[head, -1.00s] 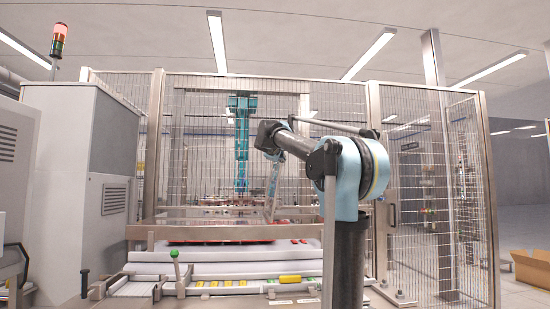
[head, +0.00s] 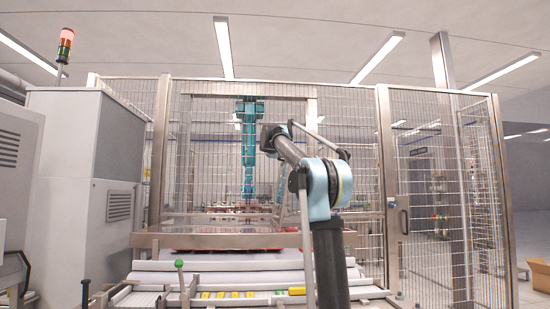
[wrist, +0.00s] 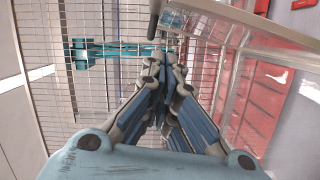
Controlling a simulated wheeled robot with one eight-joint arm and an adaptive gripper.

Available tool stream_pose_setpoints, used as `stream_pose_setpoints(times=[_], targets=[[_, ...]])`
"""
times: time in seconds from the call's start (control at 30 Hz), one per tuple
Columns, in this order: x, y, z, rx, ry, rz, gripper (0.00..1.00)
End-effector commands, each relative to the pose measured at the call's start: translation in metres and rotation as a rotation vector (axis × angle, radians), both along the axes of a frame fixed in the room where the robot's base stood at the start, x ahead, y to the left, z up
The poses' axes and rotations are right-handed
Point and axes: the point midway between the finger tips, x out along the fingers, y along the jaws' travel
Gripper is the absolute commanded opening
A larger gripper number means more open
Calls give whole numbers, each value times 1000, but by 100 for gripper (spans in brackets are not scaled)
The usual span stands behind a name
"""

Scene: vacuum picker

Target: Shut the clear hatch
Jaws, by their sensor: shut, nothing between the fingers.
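The clear hatch (wrist: 255,78) is a see-through panel with a metal frame on the right of the wrist view. In the head view I take the hatch to be the metal-framed panel (head: 215,240) low on the front of the fenced cell, partly behind my arm. My gripper (wrist: 166,72) is shut and empty, its fingertips just left of the panel's frame. I cannot tell whether they touch it. The head view does not show the fingers clearly.
Wire mesh fencing (head: 345,125) surrounds a teal picker (head: 248,145). White rollers or ledges (head: 215,265) with yellow blocks lie below the panel. A green-knobbed lever (head: 179,265) stands at front left, beside a grey cabinet (head: 75,165). Red trays (wrist: 262,105) show through the panel.

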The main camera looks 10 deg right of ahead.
Motion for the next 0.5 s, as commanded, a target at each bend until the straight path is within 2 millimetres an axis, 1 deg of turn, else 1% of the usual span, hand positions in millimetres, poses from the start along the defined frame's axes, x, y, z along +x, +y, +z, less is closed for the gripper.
stream_pose_setpoints(times=[0.03, 0.23, 0.4, 0.5], targets=[[7, -2, -1, 0, 0, 0, 0], [31, -7, -2, 0, 0, 0, 0], [30, -30, -6, -1, 0, 0, 0], [30, -37, -7, -1, 1, 2, 0]])
